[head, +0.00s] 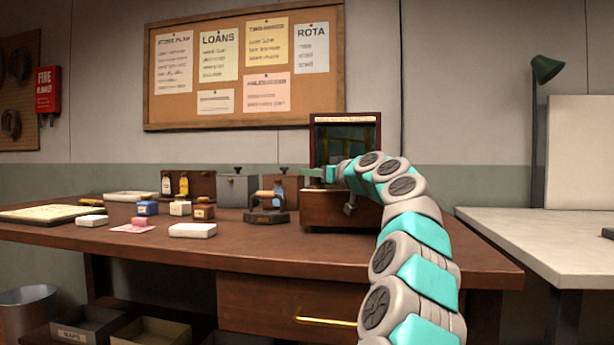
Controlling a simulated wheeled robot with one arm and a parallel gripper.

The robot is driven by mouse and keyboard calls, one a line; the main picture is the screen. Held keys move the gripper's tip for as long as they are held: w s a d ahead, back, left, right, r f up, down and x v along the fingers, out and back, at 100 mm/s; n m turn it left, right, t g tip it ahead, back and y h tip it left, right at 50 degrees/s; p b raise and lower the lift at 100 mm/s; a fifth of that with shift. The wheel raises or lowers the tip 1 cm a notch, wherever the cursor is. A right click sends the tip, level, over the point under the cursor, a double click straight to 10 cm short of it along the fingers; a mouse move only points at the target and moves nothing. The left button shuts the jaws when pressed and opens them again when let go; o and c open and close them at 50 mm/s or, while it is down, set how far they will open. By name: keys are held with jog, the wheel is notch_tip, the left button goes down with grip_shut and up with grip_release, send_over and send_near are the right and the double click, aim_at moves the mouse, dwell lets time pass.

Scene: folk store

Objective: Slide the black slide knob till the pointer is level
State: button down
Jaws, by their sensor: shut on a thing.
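A dark wooden cabinet (333,210) with a framed glass front stands toward the right of the workbench. My arm reaches up from the lower right and bends left across the cabinet front. My gripper (310,173) is at the cabinet's left side, about level with the bottom of the glass. It is shut on what appears to be the black slide knob, which its fingers hide. My wrist covers the lower right of the window (340,138). The pointer cannot be made out behind the dark glass.
A small grey piece (350,208) sticks out on the cabinet's lower front. A dark stamp-like device (267,215), a grey box (237,190) and several small bottles stand to the left. The brown bench (250,250) is clear along its front edge. A pale table (550,235) is at right.

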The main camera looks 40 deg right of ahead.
aim_at(333, 191)
jog(key=c, duration=0.5)
grip_release()
jog(key=shift+s+a+b, duration=0.15)
jog(key=shift+s+b, duration=0.3)
jog(key=shift+s, duration=3.45)
